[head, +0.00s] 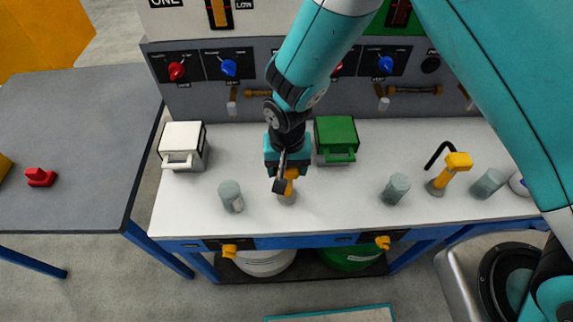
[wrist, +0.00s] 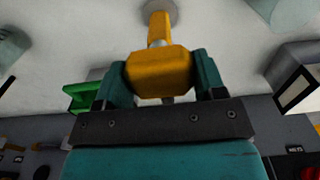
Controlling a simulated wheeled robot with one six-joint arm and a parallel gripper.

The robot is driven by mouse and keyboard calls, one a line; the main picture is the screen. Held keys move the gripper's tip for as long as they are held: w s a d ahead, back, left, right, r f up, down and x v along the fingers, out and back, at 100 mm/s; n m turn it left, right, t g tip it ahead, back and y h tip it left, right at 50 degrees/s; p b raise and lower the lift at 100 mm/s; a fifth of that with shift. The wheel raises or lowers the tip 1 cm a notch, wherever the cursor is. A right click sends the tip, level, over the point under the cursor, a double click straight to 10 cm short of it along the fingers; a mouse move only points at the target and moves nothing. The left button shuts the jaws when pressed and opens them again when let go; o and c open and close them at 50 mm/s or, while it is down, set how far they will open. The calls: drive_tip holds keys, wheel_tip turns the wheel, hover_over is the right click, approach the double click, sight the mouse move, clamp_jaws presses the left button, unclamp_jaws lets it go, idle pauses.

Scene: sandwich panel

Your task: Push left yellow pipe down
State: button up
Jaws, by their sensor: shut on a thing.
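The left yellow pipe (head: 290,186) stands on the white counter below my arm, partly hidden by my gripper (head: 281,181) in the head view. In the wrist view, the teal fingers of my gripper (wrist: 162,76) are on both sides of the thick yellow end of this pipe (wrist: 158,70) and are shut on it. Its thinner stem (wrist: 159,28) runs to a round grey base (wrist: 159,10) on the counter. The right yellow pipe (head: 451,174) stands apart to the right, tilted, with its own grey base.
Grey cups stand to the left (head: 231,196) and right (head: 396,189) of the held pipe. A white box (head: 183,146) and a green box (head: 336,140) sit behind. A panel with knobs (head: 229,68) backs the counter, and a sink (head: 463,275) is at the right front.

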wheel_tip(320, 180, down, 9)
drive_tip(key=b, duration=0.6)
drive_tip(key=o, duration=1.3)
drive_tip(key=shift+f, duration=0.1)
drive_tip(key=shift+r, duration=0.25)
wheel_tip(320, 180, up, 17)
drive_tip(key=shift+r+b, duration=0.1)
drive_tip(key=shift+b, duration=0.55)
